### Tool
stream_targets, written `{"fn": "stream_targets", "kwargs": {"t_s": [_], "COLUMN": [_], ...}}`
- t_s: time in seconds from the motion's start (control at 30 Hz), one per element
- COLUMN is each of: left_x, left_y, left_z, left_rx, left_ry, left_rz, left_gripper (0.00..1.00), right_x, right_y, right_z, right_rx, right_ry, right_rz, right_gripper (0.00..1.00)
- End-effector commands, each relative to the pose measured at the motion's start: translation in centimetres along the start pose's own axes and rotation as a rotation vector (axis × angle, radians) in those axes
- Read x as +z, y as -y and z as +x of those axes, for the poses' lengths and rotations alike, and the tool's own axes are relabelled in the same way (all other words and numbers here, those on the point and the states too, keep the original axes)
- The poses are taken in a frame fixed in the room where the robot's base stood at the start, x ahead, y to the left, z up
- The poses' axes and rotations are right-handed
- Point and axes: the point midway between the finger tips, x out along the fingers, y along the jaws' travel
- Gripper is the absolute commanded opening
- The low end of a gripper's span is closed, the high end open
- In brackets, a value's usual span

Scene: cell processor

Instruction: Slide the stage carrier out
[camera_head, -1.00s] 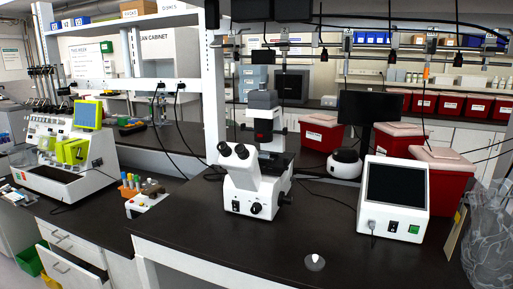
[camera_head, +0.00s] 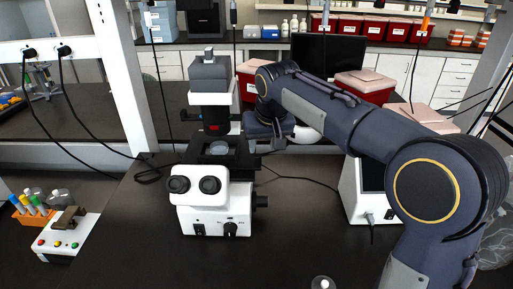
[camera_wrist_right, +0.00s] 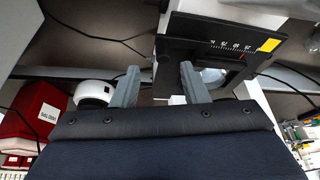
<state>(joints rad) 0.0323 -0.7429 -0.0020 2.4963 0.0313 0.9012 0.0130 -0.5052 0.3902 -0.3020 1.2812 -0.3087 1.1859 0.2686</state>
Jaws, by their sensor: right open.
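The white microscope (camera_head: 213,200) stands on the black bench, with its dark stage and stage carrier (camera_head: 235,148) behind the eyepieces. A pale round dish (camera_head: 218,147) shows on the stage. In the right wrist view the carrier (camera_wrist_right: 205,47) is a black plate with a white scale, red marks and a yellow patch. My right gripper (camera_wrist_right: 158,82) is open, its two grey fingers pointing at the carrier's edge. One finger overlaps that edge in the picture; contact cannot be told. In the head view my right arm reaches to the stage's right side and its fingertips are hidden. My left gripper is not in view.
A white instrument (camera_head: 354,195) stands right of the microscope, partly behind my right arm. Red bins (camera_head: 365,87) and a dark monitor (camera_head: 325,55) stand behind. A tube rack (camera_head: 33,213) is at left. Cables lie across the bench. The front bench is mostly clear.

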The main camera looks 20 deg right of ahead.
Motion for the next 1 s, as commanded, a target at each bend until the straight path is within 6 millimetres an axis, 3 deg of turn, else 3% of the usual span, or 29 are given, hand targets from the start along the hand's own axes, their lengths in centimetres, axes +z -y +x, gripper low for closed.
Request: {"fn": "stream_targets", "kwargs": {"t_s": [0.17, 0.6, 0.97, 1.0], "left_x": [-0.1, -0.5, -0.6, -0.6], "left_y": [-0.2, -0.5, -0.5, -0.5], "left_z": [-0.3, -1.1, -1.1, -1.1], "left_rx": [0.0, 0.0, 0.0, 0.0], "left_ry": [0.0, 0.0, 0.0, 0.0], "left_rz": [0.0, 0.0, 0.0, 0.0], "left_gripper": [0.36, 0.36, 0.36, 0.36], "right_x": [-1.0, -1.0, -0.9, -0.9], "right_y": [0.7, 0.5, 0.5, 0.5], "right_z": [1.0, 7.2, 7.9, 7.8], "right_rx": [0.023, 0.02, 0.018, 0.018], "right_ry": [-0.003, -0.004, -0.006, -0.006], "right_rz": [-0.009, -0.008, -0.008, -0.008], "right_gripper": [0.4, 0.4, 0.4, 0.35]}}
